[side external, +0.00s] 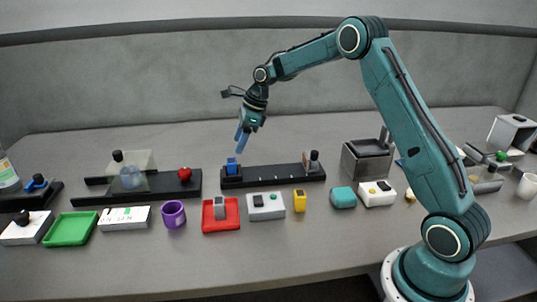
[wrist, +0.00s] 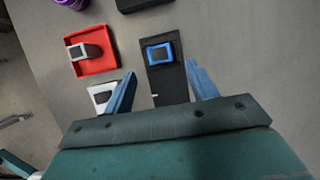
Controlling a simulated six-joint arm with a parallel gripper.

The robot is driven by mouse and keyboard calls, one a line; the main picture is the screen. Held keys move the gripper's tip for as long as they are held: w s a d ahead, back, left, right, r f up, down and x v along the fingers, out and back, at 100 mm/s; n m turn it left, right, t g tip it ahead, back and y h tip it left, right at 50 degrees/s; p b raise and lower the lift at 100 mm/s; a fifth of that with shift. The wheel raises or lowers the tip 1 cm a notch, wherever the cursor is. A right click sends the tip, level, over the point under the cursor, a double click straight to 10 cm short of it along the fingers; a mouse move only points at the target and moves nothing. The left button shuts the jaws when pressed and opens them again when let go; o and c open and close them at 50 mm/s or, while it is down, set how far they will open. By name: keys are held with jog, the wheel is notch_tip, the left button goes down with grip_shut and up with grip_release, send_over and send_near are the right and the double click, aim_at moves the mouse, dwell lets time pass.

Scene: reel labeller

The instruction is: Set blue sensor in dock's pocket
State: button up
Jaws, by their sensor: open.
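A small blue block with a dark face, which looks like the blue sensor (side external: 231,165), sits at the left end of a long black rail (side external: 270,176). In the wrist view the sensor (wrist: 149,54) shows as a blue square frame on the black rail (wrist: 172,88). My gripper (side external: 241,142) is open and empty, above and apart from the block, fingers pointing down. In the wrist view the block lies just beyond my open gripper (wrist: 161,67). I cannot tell which fixture is the dock, and no empty pocket is clearly visible.
A red tray (side external: 234,223) with a grey block, a white box (side external: 278,213) and a yellow block (side external: 299,201) stand in front of the rail. A knobbed grey block (side external: 309,164) sits on its right end. A purple cup (side external: 173,215) is left; table behind the rail is clear.

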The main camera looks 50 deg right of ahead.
jog(key=shift+v, duration=1.85)
jog(key=s+a+r+n+t+h, duration=0.1)
jog(key=s+a+r+n, duration=0.4)
jog(key=s+r+n, duration=0.25)
jog(key=s+a+r+n+h, duration=0.1)
jog(key=s+a+r+n, duration=0.4)
jog(key=s, duration=0.4)
jog(key=s+a+f+n+t+h, duration=0.1)
jog(key=s+f+n, duration=0.1)
jog(key=s+n, duration=1.2)
jog(key=s, duration=0.7)
jog(key=shift+s+a, duration=0.2)
